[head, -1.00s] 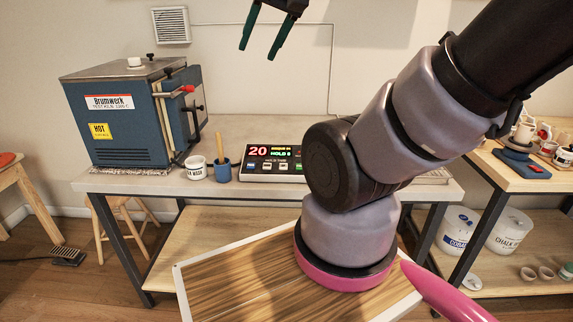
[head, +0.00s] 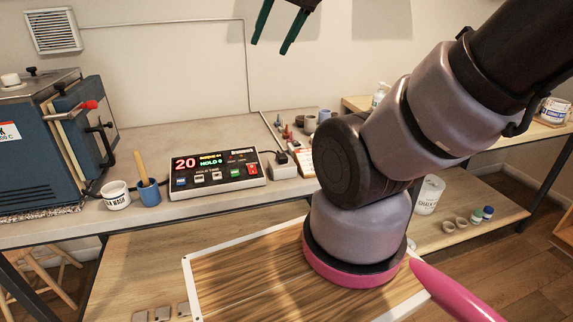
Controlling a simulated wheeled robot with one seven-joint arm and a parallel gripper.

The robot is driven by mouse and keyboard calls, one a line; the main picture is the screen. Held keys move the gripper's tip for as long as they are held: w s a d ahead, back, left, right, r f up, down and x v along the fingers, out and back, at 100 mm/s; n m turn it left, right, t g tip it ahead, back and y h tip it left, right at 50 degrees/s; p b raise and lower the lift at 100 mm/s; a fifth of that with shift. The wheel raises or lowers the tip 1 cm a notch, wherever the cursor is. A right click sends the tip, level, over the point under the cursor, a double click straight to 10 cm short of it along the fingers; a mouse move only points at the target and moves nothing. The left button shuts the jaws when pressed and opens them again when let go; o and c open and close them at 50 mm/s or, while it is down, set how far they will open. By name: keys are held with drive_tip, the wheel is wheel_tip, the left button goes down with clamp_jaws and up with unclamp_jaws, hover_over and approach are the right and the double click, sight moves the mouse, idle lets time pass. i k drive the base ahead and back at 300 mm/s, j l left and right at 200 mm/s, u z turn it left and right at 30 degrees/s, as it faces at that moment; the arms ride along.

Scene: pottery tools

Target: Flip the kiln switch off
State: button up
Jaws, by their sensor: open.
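The kiln controller (head: 214,174) is a dark box with a light frame on the bench, with a lit display reading 20 and HOLD. A red rocker switch (head: 253,169) sits at its right end; which way it is set is too small to tell. The blue kiln (head: 28,150) stands at the left, cut by the picture edge. My gripper (head: 274,40) is at the top middle with its two dark green fingers apart and empty. It is in the air above the controller in the picture, well clear of it.
A white cup (head: 116,196) and a blue cup with a wooden stick (head: 149,193) stand left of the controller. A small grey box with a plug (head: 283,168) stands right of it. My arm hides part of the bench at the right. Bare bench (head: 165,138) lies behind the controller.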

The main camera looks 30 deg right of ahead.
sight(252, 168)
drive_tip(key=z, duration=0.2)
drive_tip(key=i+l+z, duration=0.4)
drive_tip(key=l+z, duration=0.15)
drive_tip(key=l, duration=0.15)
